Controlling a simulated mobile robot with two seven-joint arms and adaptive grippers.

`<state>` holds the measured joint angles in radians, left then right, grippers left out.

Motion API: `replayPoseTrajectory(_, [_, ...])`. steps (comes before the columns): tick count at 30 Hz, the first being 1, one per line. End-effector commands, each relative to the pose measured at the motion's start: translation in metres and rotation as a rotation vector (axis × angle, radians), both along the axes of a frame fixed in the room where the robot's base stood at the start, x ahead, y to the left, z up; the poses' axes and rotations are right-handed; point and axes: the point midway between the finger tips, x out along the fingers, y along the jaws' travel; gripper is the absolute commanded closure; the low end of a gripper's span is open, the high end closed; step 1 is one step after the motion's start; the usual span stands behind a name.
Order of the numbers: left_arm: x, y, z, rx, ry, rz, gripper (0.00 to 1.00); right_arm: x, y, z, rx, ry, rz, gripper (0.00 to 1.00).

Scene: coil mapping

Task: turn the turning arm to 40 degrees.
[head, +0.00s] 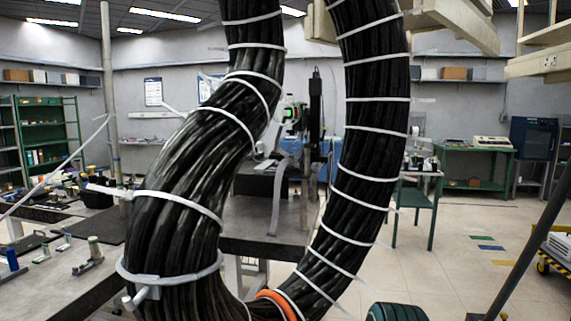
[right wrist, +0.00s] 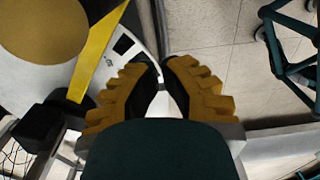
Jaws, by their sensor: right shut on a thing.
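In the right wrist view my right gripper (right wrist: 163,80) has ochre ribbed fingers, closed in at the tips around a narrow pale piece (right wrist: 161,103). This piece appears to belong to the turning arm, but most of it is hidden by the fingers. Just beyond the left finger is a white curved plate (right wrist: 127,47) with black marks. A yellow strip (right wrist: 98,48) and a tan round part (right wrist: 45,28) lie left of it. I cannot read an angle. The head view does not clearly show the turning arm or my right gripper. My left gripper is in neither view.
Thick black cable bundles (head: 372,120) with white ties block much of the head view. A grey workbench (head: 262,243) stands behind them, and another with small tools (head: 60,285) is at left. A green table (head: 486,152) is at the back right.

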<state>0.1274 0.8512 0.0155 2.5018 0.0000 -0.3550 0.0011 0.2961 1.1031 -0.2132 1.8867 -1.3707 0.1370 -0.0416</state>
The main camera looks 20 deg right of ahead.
Motion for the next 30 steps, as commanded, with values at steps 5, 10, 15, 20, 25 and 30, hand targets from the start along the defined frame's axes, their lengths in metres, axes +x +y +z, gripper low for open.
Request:
replayPoseTrajectory(5, [-0.003,-0.001,0.019,-0.002,0.007,-0.002,0.44,0.000,0.000,0.024,0.000,0.000,0.000,1.00])
replayPoseTrajectory(10, [-0.006,-0.001,0.033,-0.003,0.014,-0.003,0.44,0.000,0.000,0.042,0.001,-0.001,0.000,1.00])
replayPoseTrajectory(15, [-0.005,-0.001,0.046,-0.002,0.012,0.000,0.44,0.000,0.000,0.061,0.001,-0.001,0.001,1.00])
replayPoseTrajectory(20, [-0.003,0.000,0.059,-0.002,0.008,0.003,0.44,0.000,0.000,0.078,0.001,-0.001,-0.001,1.00])
replayPoseTrajectory(25, [0.002,0.001,0.072,0.001,-0.003,0.012,0.44,0.000,0.001,0.095,0.001,0.001,0.001,1.00])
replayPoseTrajectory(30, [0.005,0.001,0.077,0.003,-0.009,0.017,0.44,0.000,0.000,0.104,0.001,0.001,0.000,1.00])
